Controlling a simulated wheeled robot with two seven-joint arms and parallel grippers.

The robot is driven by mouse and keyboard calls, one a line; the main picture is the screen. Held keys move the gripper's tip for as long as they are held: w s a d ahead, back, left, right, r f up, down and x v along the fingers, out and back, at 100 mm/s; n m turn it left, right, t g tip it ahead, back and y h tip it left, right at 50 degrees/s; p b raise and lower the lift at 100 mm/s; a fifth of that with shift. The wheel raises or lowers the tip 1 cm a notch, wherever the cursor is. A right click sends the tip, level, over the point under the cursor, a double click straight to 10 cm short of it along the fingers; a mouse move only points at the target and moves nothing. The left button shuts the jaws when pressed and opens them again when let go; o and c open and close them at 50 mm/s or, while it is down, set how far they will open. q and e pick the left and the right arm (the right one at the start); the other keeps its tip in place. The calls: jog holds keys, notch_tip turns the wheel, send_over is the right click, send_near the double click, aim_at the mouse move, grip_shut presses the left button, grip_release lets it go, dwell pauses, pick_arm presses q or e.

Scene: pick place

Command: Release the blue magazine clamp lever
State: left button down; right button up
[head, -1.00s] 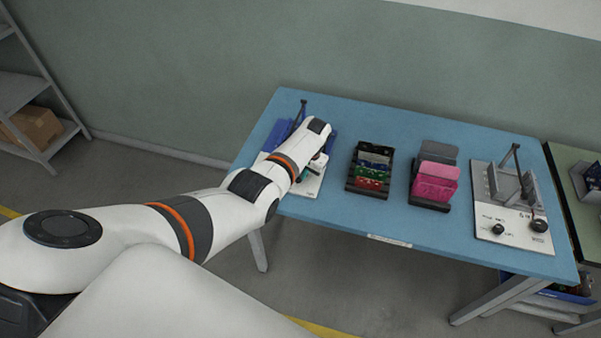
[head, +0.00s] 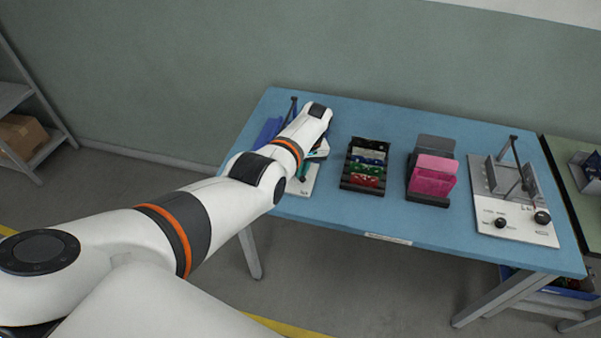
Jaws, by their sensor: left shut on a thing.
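The blue magazine fixture (head: 268,133) stands at the left end of the blue table, on a pale base (head: 303,186). A dark upright post (head: 294,107) rises at its back. My left arm covers most of the fixture, and the clamp lever cannot be made out. My left gripper (head: 318,153) is mostly hidden behind its own wrist, at the right side of the fixture. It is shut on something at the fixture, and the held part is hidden. My right gripper is not in view.
A black rack with several green, blue and red boards (head: 364,168) stands mid-table. A rack with pink and grey plates (head: 434,178) stands to its right. A grey fixture with knobs (head: 515,200) is at the right end. The table front (head: 340,215) is clear.

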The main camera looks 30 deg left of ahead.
pick_arm(q)
jog(key=shift+s+d+f, duration=0.1)
jog(key=shift+f, duration=0.05)
dwell(0.4)
jog(key=c, duration=1.5)
grip_release()
jog(key=shift+c, duration=0.2)
jog(key=shift+w+r, duration=0.2)
jog(key=shift+r, duration=0.45)
notch_tip(320, 180, up, 11)
jog(key=w+d+p, duration=0.1)
jog(key=shift+w+d+f, duration=0.15)
jog(key=shift+w+d, duration=0.1)
jog(key=shift+d, duration=0.05)
